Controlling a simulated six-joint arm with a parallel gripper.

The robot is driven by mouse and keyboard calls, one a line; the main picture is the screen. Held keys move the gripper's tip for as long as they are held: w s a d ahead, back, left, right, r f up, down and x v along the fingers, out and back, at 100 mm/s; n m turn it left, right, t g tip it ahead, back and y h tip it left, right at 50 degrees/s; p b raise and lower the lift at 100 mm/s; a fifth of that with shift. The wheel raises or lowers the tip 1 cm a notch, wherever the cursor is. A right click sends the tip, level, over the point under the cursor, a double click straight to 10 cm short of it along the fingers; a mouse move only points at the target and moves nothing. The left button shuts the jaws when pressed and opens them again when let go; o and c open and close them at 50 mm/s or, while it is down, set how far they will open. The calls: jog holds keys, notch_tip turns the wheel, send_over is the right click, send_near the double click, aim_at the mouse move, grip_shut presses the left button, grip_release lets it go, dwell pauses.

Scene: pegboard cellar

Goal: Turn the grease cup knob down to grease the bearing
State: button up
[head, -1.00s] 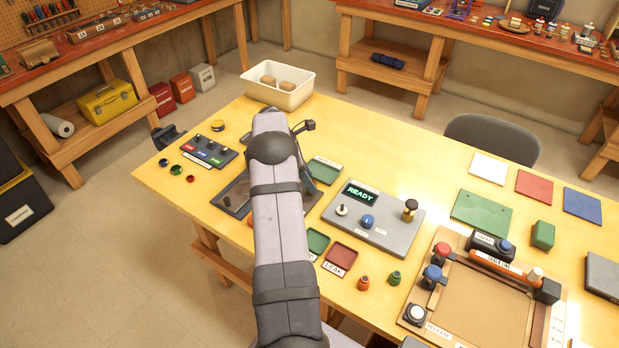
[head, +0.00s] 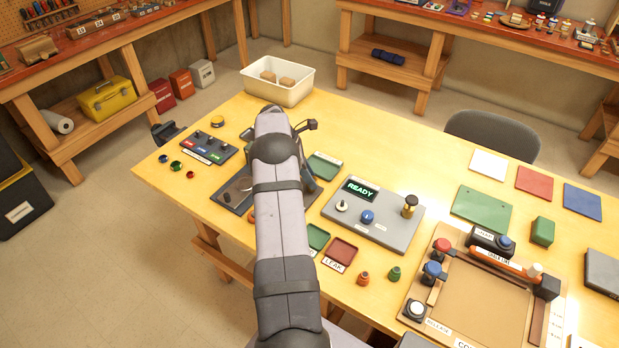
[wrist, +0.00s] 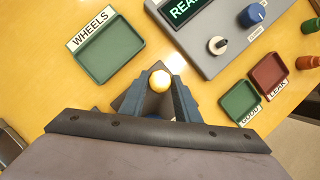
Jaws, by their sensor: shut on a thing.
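A round yellow knob (wrist: 160,80), which looks like the grease cup knob, shows between the fingertips in the wrist view. My gripper (wrist: 160,86) is shut on it, with one blue-grey finger on each side. A grey block (wrist: 129,99) shows beneath and beside the fingers. The bearing cannot be made out. In the head view my arm hides the gripper and the knob.
A grey panel (head: 318,212) with a READY display (head: 360,190) and knobs stands right of my arm. Green trays and a red tray (head: 341,251) lie close by. A white bin (head: 278,93) stands at the back. Bare table shows at the left front.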

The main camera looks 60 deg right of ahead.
jog(key=shift+w+d+m+g+y+b, duration=0.1)
jog(key=shift+m+g+y+b, duration=0.15)
jog(key=shift+m+b, duration=0.45)
jog(key=shift+d+m+g+y+b, duration=0.15)
jog(key=shift+m+y+b, duration=0.1)
jog(key=shift+m, duration=0.85)
jog(key=shift+a+r, duration=0.1)
jog(key=o, duration=1)
jog(key=shift+r, duration=0.4)
notch_tip(320, 180, up, 7)
jog(key=p, duration=0.3)
jog(key=shift+r, duration=0.2)
jog(key=shift+r+p, duration=0.85)
jog(key=shift+p, duration=0.1)
